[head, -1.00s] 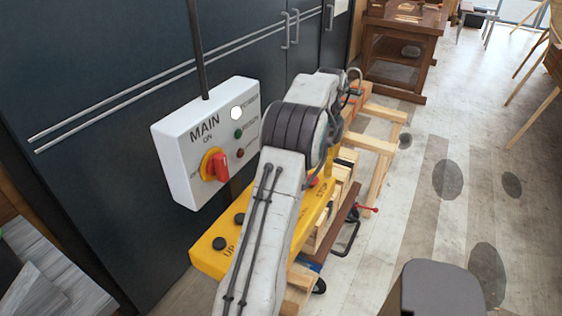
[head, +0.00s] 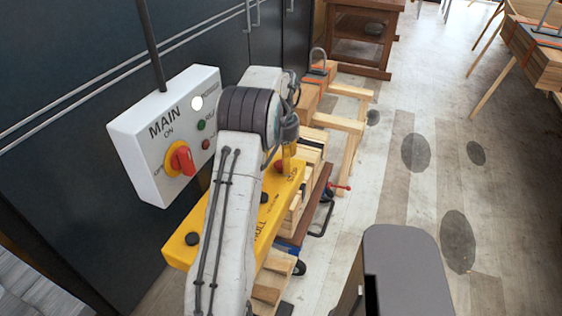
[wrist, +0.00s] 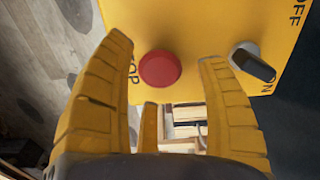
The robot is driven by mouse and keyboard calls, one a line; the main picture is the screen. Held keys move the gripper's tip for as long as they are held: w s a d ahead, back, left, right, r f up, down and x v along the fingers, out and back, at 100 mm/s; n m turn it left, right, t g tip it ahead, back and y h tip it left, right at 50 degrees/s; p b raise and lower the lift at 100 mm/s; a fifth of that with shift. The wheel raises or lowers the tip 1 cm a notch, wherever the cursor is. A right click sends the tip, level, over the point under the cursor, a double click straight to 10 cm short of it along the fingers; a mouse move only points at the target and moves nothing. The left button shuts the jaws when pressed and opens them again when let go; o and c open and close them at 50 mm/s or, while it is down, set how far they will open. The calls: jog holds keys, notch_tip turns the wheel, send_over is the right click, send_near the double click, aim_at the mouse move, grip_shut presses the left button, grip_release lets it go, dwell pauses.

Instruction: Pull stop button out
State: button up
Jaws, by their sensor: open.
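The red round stop button (wrist: 160,69) sits on the yellow control box (wrist: 190,18) in the wrist view, beside lettering that ends in "OP". I cannot tell whether the fingers reach the button's depth; no contact shows. In the head view the stop button (head: 281,167) is a small red spot near the far end of the yellow box (head: 181,254), partly hidden by my arm and gripper (head: 287,160).
A black selector switch (wrist: 252,64) marked ON and OFF is on the same yellow face. A white MAIN box (head: 150,190) with a red rotary handle (head: 183,160) stands left of my arm. Wooden trestles (head: 345,125) lie beyond. The floor at right is mostly clear.

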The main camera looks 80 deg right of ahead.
aim_at(281, 163)
jog(key=shift+f, duration=0.55)
jog(key=shift+o, duration=0.2)
jog(key=c, duration=1.3)
jog(key=shift+r+p, duration=0.55)
jog(key=shift+r, duration=0.05)
jog(key=shift+c, duration=0.2)
jog(key=o, duration=1.3)
notch_tip(281, 163, up, 12)
jog(key=shift+s, duration=0.1)
